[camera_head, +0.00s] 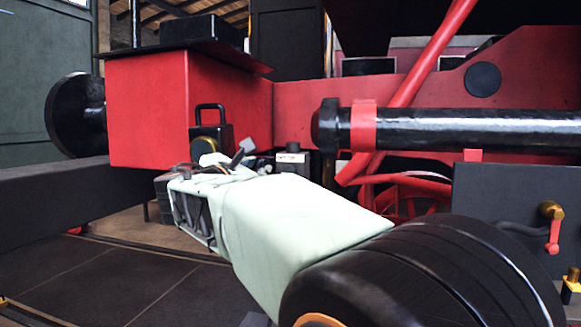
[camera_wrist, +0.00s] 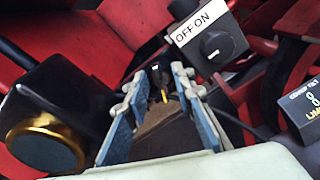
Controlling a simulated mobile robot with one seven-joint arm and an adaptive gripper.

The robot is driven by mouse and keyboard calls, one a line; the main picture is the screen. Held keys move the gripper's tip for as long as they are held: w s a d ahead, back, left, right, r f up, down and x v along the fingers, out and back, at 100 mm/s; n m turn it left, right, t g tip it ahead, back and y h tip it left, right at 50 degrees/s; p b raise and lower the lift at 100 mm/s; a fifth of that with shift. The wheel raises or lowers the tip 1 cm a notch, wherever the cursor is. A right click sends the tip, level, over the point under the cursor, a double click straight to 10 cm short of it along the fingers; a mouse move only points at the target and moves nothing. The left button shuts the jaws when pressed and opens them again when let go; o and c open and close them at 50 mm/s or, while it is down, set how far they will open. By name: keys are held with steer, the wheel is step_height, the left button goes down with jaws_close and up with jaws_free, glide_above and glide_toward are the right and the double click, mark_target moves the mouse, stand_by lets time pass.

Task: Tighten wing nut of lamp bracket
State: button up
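The lamp (camera_head: 212,132) is black with a top handle and a brass-rimmed front. It stands at the right side of the red box on the beam. In the wrist view the lamp (camera_wrist: 75,95) is large at the left, outside my left finger. My gripper (camera_wrist: 157,82) is open, with a clear gap between its blue-grey finger pads. A small dark part with a yellow tip (camera_wrist: 163,92) shows between the fingertips; I cannot tell whether it is the wing nut or whether it is touched. In the head view my gripper is beside the lamp, mostly hidden by my own arm.
A dark display box (camera_wrist: 300,105) is at the right edge. A black cylinder (camera_head: 450,130) runs along the red frame. A red-handled brass valve (camera_head: 552,230) is at far right.

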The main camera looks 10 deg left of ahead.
steer(key=shift+c, duration=0.2)
jaws_close()
steer(key=shift+f+m+b, duration=0.1)
steer(key=shift+m+b, duration=0.2)
steer(key=shift+b, duration=0.05)
steer(key=m+b, duration=0.6)
steer(key=m, duration=0.4)
steer(key=m+b, duration=0.6)
steer(key=m, duration=0.4)
steer(key=m+b, duration=0.6)
steer(key=m, duration=0.4)
steer(key=shift+a+f+b, duration=0.1)
steer(key=shift+f+b, duration=0.2)
steer(key=shift+f, duration=0.1)
steer(key=shift+m, duration=0.3)
